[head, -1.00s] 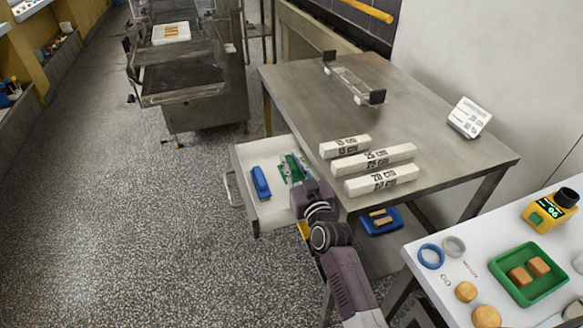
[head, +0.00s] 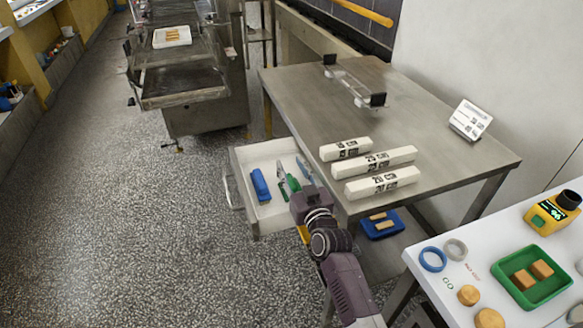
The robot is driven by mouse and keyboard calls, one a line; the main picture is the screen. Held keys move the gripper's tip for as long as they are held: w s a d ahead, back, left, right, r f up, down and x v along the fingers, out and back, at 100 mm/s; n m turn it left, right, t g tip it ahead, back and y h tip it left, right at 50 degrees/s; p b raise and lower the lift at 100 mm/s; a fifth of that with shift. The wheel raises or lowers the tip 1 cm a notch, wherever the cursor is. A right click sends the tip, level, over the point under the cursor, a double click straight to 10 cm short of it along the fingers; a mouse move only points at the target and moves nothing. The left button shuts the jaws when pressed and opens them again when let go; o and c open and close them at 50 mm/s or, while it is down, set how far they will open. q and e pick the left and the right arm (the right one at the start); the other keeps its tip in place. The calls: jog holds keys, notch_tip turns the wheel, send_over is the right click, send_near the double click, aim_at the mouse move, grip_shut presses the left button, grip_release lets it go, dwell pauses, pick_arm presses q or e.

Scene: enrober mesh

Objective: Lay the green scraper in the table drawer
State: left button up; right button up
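The table drawer (head: 262,219) is pulled out from the left side of the steel table. A green piece (head: 294,184), apparently the green scraper, shows inside the drawer's right part, right at the tip of my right gripper (head: 294,181). Thin grey-green parts show on either side of it; I cannot tell whether they are fingers or parts of tools. The gripper's body hides much of this spot, so whether it grips the scraper is unclear. My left gripper is out of view.
A blue object (head: 260,184) lies in the drawer's left part. Several white length blocks (head: 375,162) lie on the steel table (head: 300,95) above the drawer. A blue tray (head: 382,226) sits below the table. A white table (head: 450,300) with a green tray (head: 525,291) stands at right.

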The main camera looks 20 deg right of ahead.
jog(key=shift+f, duration=0.15)
jog(key=shift+s+r+p, duration=0.15)
jog(key=shift+r+p, duration=0.3)
jog(key=shift+r, duration=0.15)
jog(key=s, duration=1.1)
jog(key=shift+s+d+b, duration=0.2)
jog(key=shift+s+b, duration=0.1)
jog(key=shift+s, duration=0.1)
